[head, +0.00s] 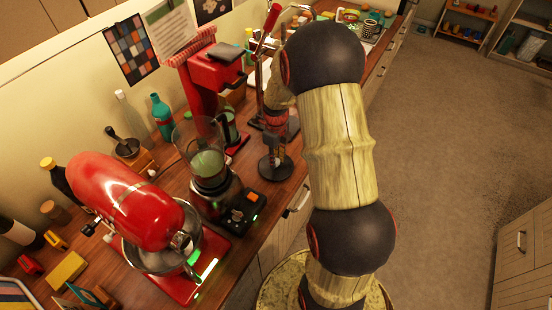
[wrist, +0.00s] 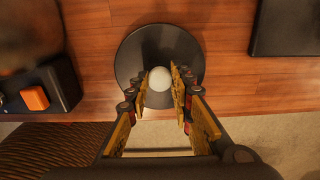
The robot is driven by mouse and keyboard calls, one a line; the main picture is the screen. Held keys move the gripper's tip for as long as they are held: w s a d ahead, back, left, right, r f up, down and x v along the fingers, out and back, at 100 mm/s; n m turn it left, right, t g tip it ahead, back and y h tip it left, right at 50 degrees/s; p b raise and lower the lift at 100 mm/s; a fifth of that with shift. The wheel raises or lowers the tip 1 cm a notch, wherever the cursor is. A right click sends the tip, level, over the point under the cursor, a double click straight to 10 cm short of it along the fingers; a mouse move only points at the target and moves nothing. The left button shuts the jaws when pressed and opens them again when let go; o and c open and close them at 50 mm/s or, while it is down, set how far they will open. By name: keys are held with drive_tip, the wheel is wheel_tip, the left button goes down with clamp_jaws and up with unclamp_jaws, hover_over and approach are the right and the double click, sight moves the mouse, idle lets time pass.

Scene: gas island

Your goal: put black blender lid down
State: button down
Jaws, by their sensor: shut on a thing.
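The black blender lid (wrist: 137,55) is a round dark disc with a pale round knob (wrist: 159,79) in its middle. My gripper (wrist: 160,84) is shut on the lid's knob, a finger on each side. In the head view the lid (head: 269,174) shows below my gripper (head: 275,152), at or just above the counter near its front edge. I cannot tell whether it touches the wood.
The wooden counter (wrist: 226,65) has bare wood around the lid. A red stand mixer (head: 125,205) is at the lower left, and a red machine (head: 215,72) stands behind. A dark flat thing (wrist: 285,27) lies to the right in the wrist view. Open floor (head: 430,130) lies right of the counter.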

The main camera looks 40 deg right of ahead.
drive_tip(key=shift+f, duration=0.2)
drive_tip(key=c, duration=1.6)
unclamp_jaws()
drive_tip(key=shift+r, duration=0.1)
wheel_tip(320, 180, up, 12)
drive_tip(key=p, duration=0.1)
drive_tip(key=s+a+r+n+t, duration=0.1)
drive_tip(key=s+a+r+n, duration=0.1)
drive_tip(key=a+r+n, duration=0.6)
drive_tip(key=s+a+r+n+t, duration=0.1)
drive_tip(key=s+a+r+n, duration=0.2)
drive_tip(key=s+a+n, duration=0.2)
drive_tip(key=s+a+r+n+t, duration=0.2)
drive_tip(key=s+a+r+n, duration=0.2)
drive_tip(key=n, duration=0.7)
drive_tip(key=s+a+r+n+t, duration=0.1)
drive_tip(key=s+a+r+n, duration=0.3)
drive_tip(key=s+a+n, duration=0.2)
drive_tip(key=shift+s+n+t, duration=0.3)
drive_tip(key=shift+s+n, duration=0.35)
drive_tip(key=shift+n, duration=0.45)
